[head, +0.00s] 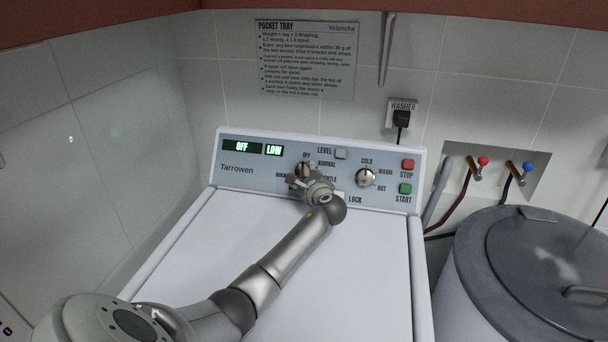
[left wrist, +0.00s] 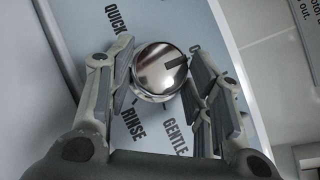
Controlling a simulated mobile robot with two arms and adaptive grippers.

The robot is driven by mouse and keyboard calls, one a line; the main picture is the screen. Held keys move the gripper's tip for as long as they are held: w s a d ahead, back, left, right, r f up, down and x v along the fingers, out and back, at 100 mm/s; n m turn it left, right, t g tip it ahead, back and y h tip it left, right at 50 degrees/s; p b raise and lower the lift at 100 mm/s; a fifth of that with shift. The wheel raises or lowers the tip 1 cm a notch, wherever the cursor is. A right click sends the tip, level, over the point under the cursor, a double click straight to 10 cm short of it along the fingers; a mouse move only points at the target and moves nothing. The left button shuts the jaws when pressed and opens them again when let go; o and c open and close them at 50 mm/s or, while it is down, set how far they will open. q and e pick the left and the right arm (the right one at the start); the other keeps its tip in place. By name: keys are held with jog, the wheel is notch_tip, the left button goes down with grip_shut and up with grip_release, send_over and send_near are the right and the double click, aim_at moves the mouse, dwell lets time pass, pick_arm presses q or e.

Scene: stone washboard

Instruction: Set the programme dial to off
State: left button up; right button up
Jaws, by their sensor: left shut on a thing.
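The programme dial (left wrist: 158,75) is a round shiny metal knob with a dark pointer mark on its edge. The mark points to the upper right in the left wrist view, toward a label mostly hidden by a finger, of which an O shows. My left gripper (head: 302,173) is at the panel in the head view, its fingers shut on the dial from both sides. The labels QUICK, RINSE and GENTLE show around the dial. The washer's display (head: 242,147) reads OFF, with LOW beside it. My right gripper is out of view.
A second dial (head: 365,178) with COLD, WARM and HOT labels sits to the right. Beyond it are the red STOP button (head: 407,164) and the green START button (head: 405,188). A grey LEVEL button (head: 341,154) is above. A lidded tub (head: 520,265) stands at the right.

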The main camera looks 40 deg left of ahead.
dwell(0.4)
pick_arm(q)
jog(key=o, duration=1)
jog(key=shift+v, duration=3.75)
